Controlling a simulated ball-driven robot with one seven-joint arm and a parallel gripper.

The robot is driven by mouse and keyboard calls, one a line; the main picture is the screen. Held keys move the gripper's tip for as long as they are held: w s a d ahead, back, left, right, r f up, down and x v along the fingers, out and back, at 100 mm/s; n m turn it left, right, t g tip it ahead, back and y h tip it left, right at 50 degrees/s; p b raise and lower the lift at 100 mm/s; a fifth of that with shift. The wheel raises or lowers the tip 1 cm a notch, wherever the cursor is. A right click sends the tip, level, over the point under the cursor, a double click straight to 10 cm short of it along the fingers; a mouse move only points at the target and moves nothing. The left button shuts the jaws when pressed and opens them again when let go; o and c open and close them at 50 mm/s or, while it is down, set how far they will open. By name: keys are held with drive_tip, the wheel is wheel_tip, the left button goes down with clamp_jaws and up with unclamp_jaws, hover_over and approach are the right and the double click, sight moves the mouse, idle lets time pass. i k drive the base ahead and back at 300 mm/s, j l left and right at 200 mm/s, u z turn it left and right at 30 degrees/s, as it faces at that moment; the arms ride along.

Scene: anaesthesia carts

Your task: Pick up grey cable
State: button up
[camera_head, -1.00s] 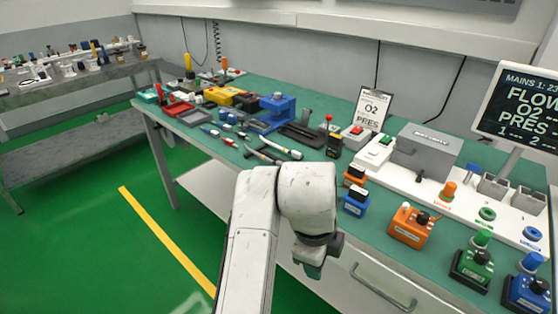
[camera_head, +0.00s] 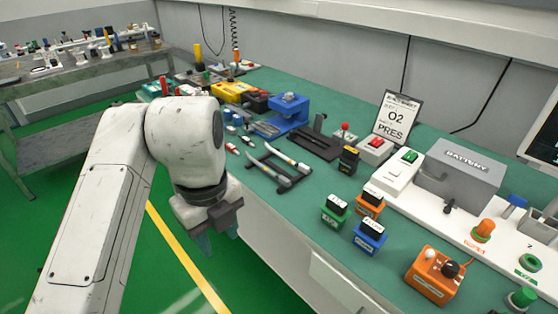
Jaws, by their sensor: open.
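I cannot make out a grey cable for certain in the head view. My gripper (camera_head: 214,238) hangs from my white arm at the left, in front of the long green-topped bench (camera_head: 325,195). Its grey fingers point down and stand apart, with nothing seen between them. It looks to be off the bench's front edge, over the green floor. My arm and wrist hide part of the bench's left end. Thin dark cables (camera_head: 404,68) hang on the wall behind the bench, and a dark coiled cord (camera_head: 234,30) hangs further left.
Two light-handled tools lie on a black rack (camera_head: 283,178). A blue device (camera_head: 288,112), a sign (camera_head: 396,117), a grey box (camera_head: 460,172) and small green, orange and blue blocks (camera_head: 369,237) stand on the bench. A second table (camera_head: 70,85) is at the far left. Bare benchtop lies mid-bench.

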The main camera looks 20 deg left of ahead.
sight(285, 183)
drive_tip(key=i, duration=1)
